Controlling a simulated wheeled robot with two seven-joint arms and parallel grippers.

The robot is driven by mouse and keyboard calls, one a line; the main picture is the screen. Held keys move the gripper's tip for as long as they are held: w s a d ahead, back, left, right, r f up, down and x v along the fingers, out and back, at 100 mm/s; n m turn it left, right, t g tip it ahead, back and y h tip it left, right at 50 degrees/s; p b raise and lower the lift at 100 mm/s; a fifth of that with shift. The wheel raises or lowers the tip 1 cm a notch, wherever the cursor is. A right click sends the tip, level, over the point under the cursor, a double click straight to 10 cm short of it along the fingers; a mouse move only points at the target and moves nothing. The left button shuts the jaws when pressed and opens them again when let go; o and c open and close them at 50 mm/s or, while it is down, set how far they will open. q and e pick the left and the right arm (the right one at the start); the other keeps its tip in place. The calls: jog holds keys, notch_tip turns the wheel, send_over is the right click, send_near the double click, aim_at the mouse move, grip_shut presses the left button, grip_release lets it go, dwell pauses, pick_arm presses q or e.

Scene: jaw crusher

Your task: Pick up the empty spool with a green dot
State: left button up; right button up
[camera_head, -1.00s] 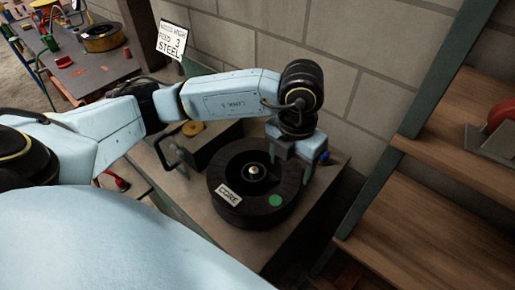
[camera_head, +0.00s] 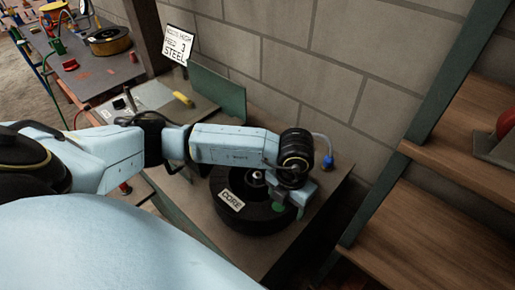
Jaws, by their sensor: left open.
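The black spool (camera_head: 226,213) lies flat on the bench, with a white "CORE" label (camera_head: 231,200) and a green dot (camera_head: 278,207) on its top face. Its hub (camera_head: 257,175) shows in the middle, while my left arm covers its far part. My left gripper (camera_head: 291,207) is open and points down at the spool's right side, just beside the green dot. Its fingers are small and partly hidden, so I cannot tell if they touch the rim. My right gripper is not in view.
The bench (camera_head: 320,205) has bare room right of the spool. A green panel (camera_head: 217,90) stands behind, near a yellow piece (camera_head: 183,99) and a sign (camera_head: 179,45). Wooden shelves (camera_head: 420,230) are at right. Another table with a copper-coloured spool (camera_head: 110,42) is at top left.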

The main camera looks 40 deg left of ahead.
pick_arm(q)
jog(key=shift+f, duration=0.15)
jog(key=c, duration=1.3)
jog(key=shift+o, duration=0.2)
notch_tip(320, 180, up, 31)
jog(key=p, duration=0.9)
jog(key=shift+p, duration=0.4)
